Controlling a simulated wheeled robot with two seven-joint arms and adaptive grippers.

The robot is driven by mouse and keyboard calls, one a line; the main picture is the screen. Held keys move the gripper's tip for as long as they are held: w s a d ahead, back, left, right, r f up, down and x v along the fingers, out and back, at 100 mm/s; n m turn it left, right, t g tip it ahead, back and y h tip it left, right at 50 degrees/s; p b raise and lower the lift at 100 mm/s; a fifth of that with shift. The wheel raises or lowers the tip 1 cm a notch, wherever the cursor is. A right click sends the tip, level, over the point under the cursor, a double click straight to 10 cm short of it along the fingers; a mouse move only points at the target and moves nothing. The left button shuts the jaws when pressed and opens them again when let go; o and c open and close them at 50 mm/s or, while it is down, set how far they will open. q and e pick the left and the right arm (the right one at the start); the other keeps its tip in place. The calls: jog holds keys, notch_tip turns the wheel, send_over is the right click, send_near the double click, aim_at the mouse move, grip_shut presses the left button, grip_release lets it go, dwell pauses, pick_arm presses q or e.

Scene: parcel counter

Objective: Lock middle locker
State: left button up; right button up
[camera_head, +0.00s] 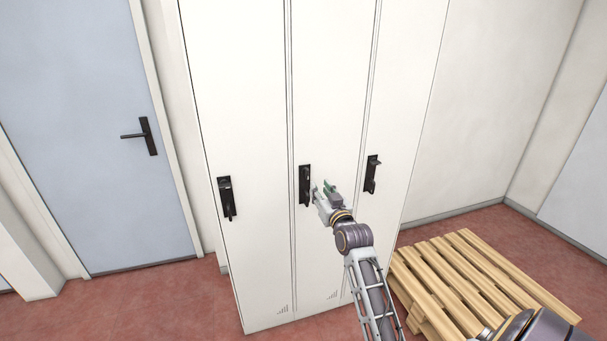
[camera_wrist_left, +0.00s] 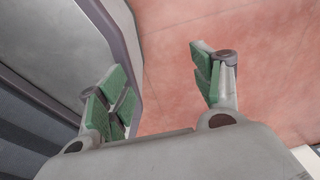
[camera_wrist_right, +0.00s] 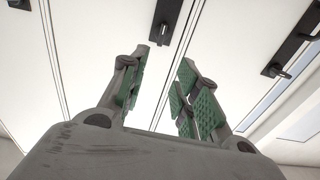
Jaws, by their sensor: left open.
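The middle locker (camera_head: 329,70) is a tall white door, which looks shut. Its dark handle (camera_head: 305,185) is a vertical plate on the door's left side; a dark handle also shows ahead of the fingers in the right wrist view (camera_wrist_right: 165,22). My right gripper (camera_head: 325,190) is just right of the middle handle in the head view, and the fingers look apart from it. In the right wrist view its green-padded fingers (camera_wrist_right: 157,90) are spread and empty. My left gripper (camera_wrist_left: 160,88) shows only in its wrist view, open and empty above the reddish floor.
The left locker's handle (camera_head: 227,198) and the right locker's handle (camera_head: 373,174) flank the middle one. A wooden pallet (camera_head: 455,262) lies on the floor at the right. A blue-grey door (camera_head: 75,90) stands at the left. Red floor is clear at the front left.

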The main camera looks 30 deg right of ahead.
send_near(308, 173)
jog(key=shift+w, duration=1.75)
jog(key=shift+w+d+r+p, duration=0.15)
jog(key=shift+w+d+p, duration=0.15)
jog(key=shift+w+d, duration=0.35)
jog(key=shift+x, duration=1.8)
jog(key=shift+w+d, duration=0.1)
jog(key=shift+w, duration=0.35)
pick_arm(q)
jog(key=shift+s+r, duration=0.4)
jog(key=shift+s, duration=0.05)
pick_arm(e)
jog(key=shift+w, duration=0.2)
